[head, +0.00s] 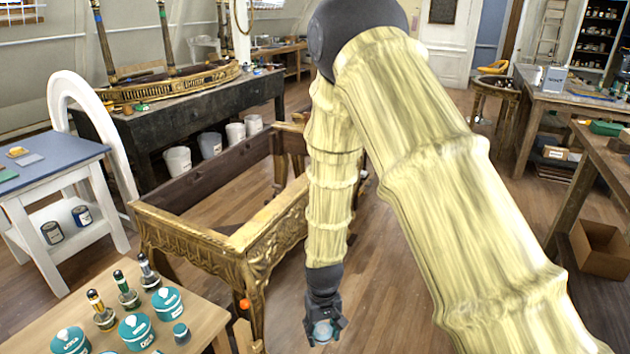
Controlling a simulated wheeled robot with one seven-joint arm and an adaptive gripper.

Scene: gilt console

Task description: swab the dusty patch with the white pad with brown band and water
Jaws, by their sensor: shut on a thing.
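My gripper (323,328) hangs low in front of the gilt console, pointing down. It is shut on a small pale blue-green round thing (322,332), mostly hidden by the fingers; I cannot tell whether this is the pad. The gilt console (277,238) is an open carved frame without a top, left of my gripper. I cannot make out a dusty patch on it.
A small orange thing (245,304) shows at the console's near leg. A blue-topped white table (55,160) stands left. Floor right of the console is open.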

